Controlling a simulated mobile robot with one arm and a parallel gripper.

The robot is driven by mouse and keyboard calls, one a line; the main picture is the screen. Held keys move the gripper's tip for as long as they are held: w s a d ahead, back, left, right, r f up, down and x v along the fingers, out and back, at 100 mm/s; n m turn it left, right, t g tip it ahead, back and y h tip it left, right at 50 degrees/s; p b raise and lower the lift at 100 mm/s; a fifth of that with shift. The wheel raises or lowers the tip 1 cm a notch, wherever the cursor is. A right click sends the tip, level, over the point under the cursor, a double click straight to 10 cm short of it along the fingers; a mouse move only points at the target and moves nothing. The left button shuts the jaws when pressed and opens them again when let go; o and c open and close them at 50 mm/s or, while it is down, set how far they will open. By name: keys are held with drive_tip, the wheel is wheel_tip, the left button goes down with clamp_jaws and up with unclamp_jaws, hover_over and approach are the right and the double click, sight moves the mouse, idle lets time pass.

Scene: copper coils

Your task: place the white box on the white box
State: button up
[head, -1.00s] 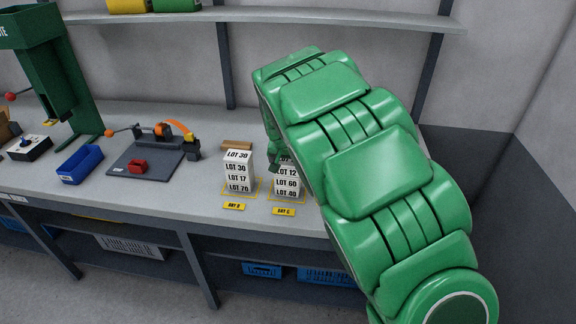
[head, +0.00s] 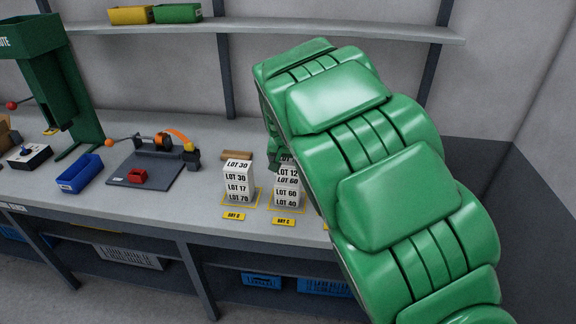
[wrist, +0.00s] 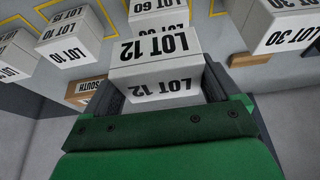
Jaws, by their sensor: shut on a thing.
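My gripper (wrist: 162,88) is shut on a white box (wrist: 155,68) marked LOT 12, which sits between its two fingers. In the head view this box (head: 288,172) shows partly behind my green arm, above a stack in the bay C outline. That stack has a white LOT 60 box (head: 287,192) on a LOT 40 box (head: 285,203). The LOT 60 top label shows below the held box, so the two look apart. In the wrist view the LOT 60 box (wrist: 150,12) lies just beyond the held one. My fingertips are mostly hidden in the head view.
A white stack (head: 238,183) with LOT 30 on top stands left in bay D. The wrist view shows a white LOT 10 box (wrist: 70,38) and a brown SOUTH block (wrist: 84,92). A blue bin (head: 80,173) and a grey fixture (head: 150,172) stand farther left on the bench.

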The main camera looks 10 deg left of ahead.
sight(292, 163)
drive_tip(key=s+r, duration=0.1)
drive_tip(key=s+d+r, duration=0.1)
drive_tip(key=r, duration=0.1)
drive_tip(key=shift+s+r, duration=0.3)
drive_tip(key=shift+s, duration=0.1)
drive_tip(key=s+d+r, duration=0.3)
drive_tip(key=s+r, duration=0.1)
drive_tip(key=s, duration=0.4)
drive_tip(key=shift+s+d+r, duration=0.15)
drive_tip(key=shift+s+d, duration=0.05)
drive_tip(key=shift+s, duration=0.15)
drive_tip(key=d, duration=2.6)
drive_tip(key=w+f, duration=0.3)
drive_tip(key=w, duration=0.1)
drive_tip(key=w+f, duration=0.3)
drive_tip(key=w, duration=0.1)
drive_tip(key=w+d+f, duration=0.1)
drive_tip(key=w+f, duration=0.2)
drive_tip(key=w, duration=0.1)
drive_tip(key=shift+w, duration=0.25)
drive_tip(key=shift+w+f, duration=0.35)
drive_tip(key=shift+f, duration=1.55)
